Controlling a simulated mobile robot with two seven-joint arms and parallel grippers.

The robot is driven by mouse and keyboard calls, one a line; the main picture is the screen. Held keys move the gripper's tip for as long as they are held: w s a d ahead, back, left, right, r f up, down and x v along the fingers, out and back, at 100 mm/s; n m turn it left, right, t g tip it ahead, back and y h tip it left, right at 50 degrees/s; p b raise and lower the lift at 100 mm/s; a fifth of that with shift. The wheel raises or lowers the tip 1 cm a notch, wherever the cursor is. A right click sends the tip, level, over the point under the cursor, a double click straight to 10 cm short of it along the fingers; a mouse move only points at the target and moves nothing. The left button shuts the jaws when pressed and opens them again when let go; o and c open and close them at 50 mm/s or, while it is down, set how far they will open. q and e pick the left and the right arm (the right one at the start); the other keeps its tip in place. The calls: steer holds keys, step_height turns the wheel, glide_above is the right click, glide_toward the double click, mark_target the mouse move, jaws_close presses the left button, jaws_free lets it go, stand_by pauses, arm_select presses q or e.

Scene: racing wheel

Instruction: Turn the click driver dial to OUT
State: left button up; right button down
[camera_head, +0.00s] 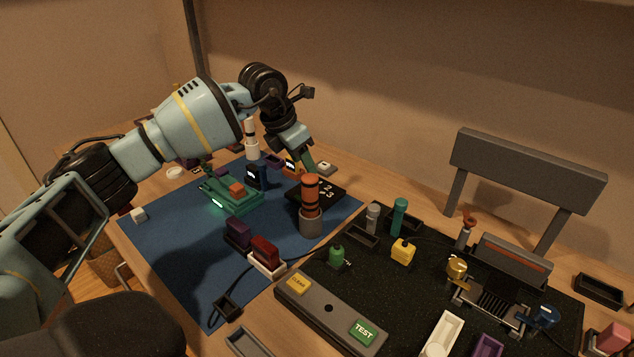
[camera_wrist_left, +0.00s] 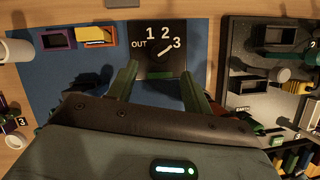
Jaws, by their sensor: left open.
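The dial plate (camera_wrist_left: 147,66) is black, marked OUT, 1, 2 and 3 in white; it also shows in the head view (camera_head: 333,199), partly hidden. In the left wrist view, a short white pointer line (camera_wrist_left: 165,50) slants up and right toward the 3. My left gripper (camera_wrist_left: 160,82) is open, with green fingers on either side of the plate's near part in that view. In the head view my left gripper (camera_head: 304,164) reaches down by the plate's far-left side. An orange-and-black banded cylinder (camera_head: 311,196) stands upright in a grey base in front of the plate.
A green fixture (camera_head: 250,207) and purple and red blocks (camera_head: 265,248) are on the blue mat (camera_head: 165,255). A black board (camera_head: 400,285) with a yellow block and several small parts lies to the right. The mat's front-left area is mostly clear.

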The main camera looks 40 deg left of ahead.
arm_select(q)
steer(key=shift+d+f, duration=0.1)
steer(key=shift+f, duration=0.4)
steer(key=x, duration=0.6)
steer(key=shift+w+f, duration=0.25)
steer(key=c, duration=1)
